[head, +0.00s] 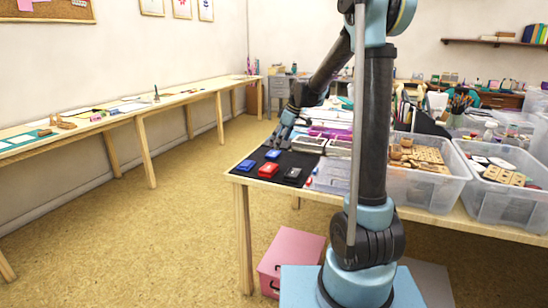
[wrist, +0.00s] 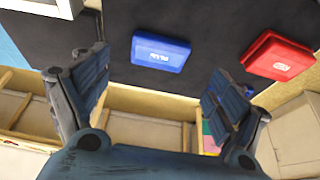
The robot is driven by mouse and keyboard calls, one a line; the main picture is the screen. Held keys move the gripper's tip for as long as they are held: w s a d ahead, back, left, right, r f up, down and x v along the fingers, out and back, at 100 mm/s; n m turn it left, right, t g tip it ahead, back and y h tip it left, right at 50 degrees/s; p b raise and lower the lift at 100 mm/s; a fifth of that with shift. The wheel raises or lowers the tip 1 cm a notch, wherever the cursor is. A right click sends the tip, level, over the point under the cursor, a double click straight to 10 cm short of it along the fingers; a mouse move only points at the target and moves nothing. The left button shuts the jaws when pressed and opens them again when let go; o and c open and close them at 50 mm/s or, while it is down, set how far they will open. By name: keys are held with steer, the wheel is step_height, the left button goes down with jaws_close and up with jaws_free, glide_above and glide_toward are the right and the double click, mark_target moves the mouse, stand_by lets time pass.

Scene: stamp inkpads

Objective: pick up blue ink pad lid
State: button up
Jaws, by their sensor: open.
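Two small blue pieces lie on the black mat (head: 251,174) at the table corner in the head view: a front-left one (head: 246,165) and one farther back (head: 272,155). I cannot tell from the head view which is the lid. In the wrist view one blue piece (wrist: 160,53), flat with pale lettering, lies beyond and between my fingers. My gripper (head: 280,142) is open and empty above the back of the mat. Its spread fingers show in the wrist view (wrist: 157,75), apart from the blue piece.
A red ink pad (head: 268,170) sits near the blue pieces and shows in the wrist view (wrist: 277,57). A black pad (head: 292,173) lies to its right. Clear bins (head: 418,187) stand farther right. A pink box (head: 290,259) is on the floor under the table.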

mark_target(274, 153)
steer(key=shift+x, duration=2.75)
steer(key=shift+w+d, duration=0.1)
steer(key=shift+c, duration=0.3)
steer(key=c, duration=0.8)
